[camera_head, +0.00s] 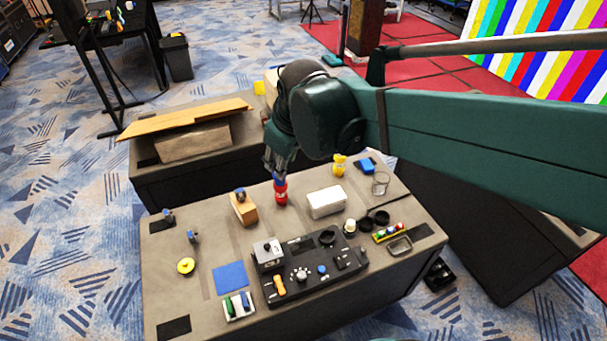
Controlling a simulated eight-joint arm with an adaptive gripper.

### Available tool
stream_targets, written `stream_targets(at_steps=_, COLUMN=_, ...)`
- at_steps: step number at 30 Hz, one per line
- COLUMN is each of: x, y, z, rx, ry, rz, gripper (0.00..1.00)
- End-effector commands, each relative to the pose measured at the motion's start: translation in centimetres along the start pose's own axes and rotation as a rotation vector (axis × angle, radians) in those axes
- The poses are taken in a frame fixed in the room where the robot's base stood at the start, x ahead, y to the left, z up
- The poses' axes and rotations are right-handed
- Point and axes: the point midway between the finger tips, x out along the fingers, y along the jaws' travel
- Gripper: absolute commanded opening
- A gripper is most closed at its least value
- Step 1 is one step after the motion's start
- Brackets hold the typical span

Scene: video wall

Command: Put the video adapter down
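My gripper (280,170) points down over the back middle of the grey worktable (200,287). A small red object (281,195) with a blue upper part is directly below the fingertips. I cannot tell whether the fingers touch it or whether it stands on the table. No item can be surely picked out as the video adapter. The fingers are small and partly hidden by my wrist, so their opening is unclear.
A black control panel (310,285) with knobs fills the table's front middle. A white box (326,202), a wooden block (243,208), a glass (380,183) and a yellow figure (339,165) stand behind it. A blue square (230,277) lies left of the panel.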

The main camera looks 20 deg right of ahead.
Motion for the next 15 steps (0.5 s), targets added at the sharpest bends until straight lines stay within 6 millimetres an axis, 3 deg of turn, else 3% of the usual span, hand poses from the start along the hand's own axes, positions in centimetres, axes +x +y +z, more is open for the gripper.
stream_targets(at_steps=15, x=-3.5, y=-1.6, z=6.8, rx=0.298, ry=0.108, rz=0.054, gripper=0.29)
